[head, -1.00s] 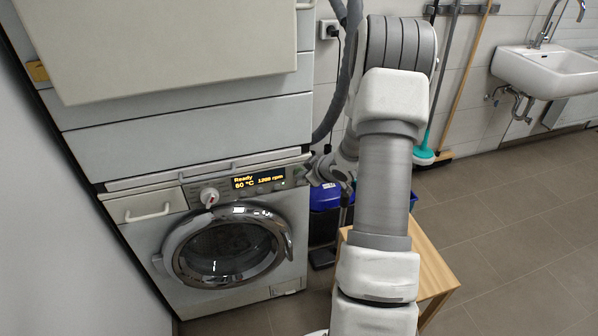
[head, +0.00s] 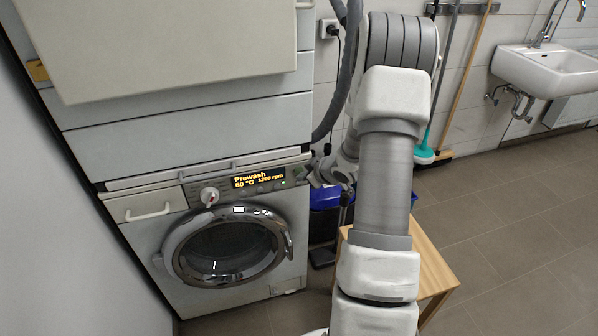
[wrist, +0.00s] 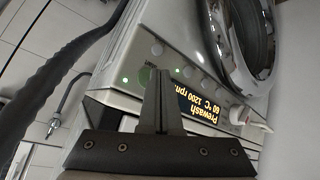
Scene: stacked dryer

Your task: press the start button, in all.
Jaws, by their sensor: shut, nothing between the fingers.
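The washing machine (head: 225,280) stands at the left in the head view, its door shut. Its display (head: 258,178) reads "Prewash, 60 °C, 1200 rpm" in yellow; the display is also in the wrist view (wrist: 197,105). In the wrist view a round green button (wrist: 144,76) sits on the panel beside a small lit green dot (wrist: 124,80). My gripper (wrist: 160,73) is shut and empty, its fingertips beside the green button. I cannot tell whether they touch it. In the head view my gripper (head: 307,175) is at the panel's right end.
A round dial (head: 209,196) and a drawer (head: 145,211) are left of the display. Another appliance (head: 190,137) is stacked above. A dark hose (wrist: 45,90) runs near the gripper in the wrist view. A wooden stool (head: 432,268) and blue bin (head: 326,197) stand to the right.

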